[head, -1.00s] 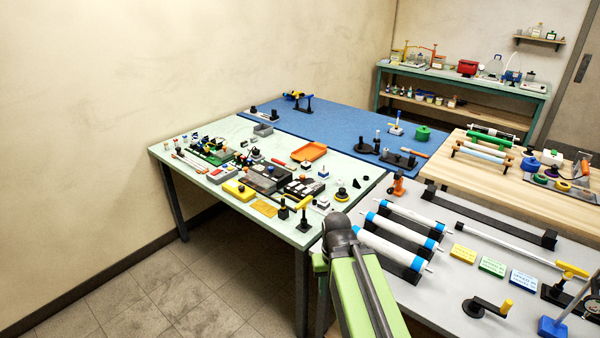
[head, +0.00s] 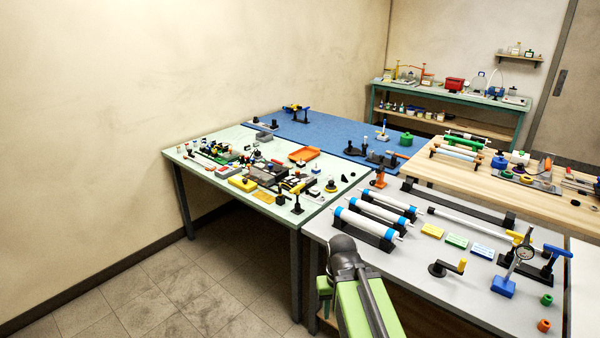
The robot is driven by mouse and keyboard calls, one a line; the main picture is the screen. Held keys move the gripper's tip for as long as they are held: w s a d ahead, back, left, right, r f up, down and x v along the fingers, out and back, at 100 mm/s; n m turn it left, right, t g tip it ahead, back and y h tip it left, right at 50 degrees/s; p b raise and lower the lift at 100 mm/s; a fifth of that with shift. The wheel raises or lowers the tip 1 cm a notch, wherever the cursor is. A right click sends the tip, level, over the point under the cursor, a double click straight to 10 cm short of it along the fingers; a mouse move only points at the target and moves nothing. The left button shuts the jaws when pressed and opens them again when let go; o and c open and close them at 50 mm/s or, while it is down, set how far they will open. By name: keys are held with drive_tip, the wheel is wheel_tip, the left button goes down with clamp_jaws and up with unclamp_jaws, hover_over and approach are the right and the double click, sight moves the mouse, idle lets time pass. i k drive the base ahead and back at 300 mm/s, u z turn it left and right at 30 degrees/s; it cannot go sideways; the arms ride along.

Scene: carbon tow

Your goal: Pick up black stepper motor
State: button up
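Several small black parts lie on the pale green table (head: 200,170) left of centre. They are too small to tell for sure which one is the black stepper motor. A small black block (head: 280,199) near the table's front edge may be it. A black upright piece (head: 297,206) on a base stands just right of it. My green arm with its dark joint shows at the bottom centre, in front of the grey bench and apart from these parts. My gripper is not visible.
The grey bench (head: 420,274) at right carries white rollers (head: 362,230), a black crank (head: 444,268) and a dial gauge stand (head: 505,285). An orange tray (head: 304,154) and a yellow block (head: 242,184) sit on the green table. Tiled floor (head: 160,290) at lower left is clear.

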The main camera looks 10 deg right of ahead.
sight(301, 164)
drive_tip(key=z, duration=0.1)
drive_tip(key=i, duration=0.9)
drive_tip(key=u, duration=0.05)
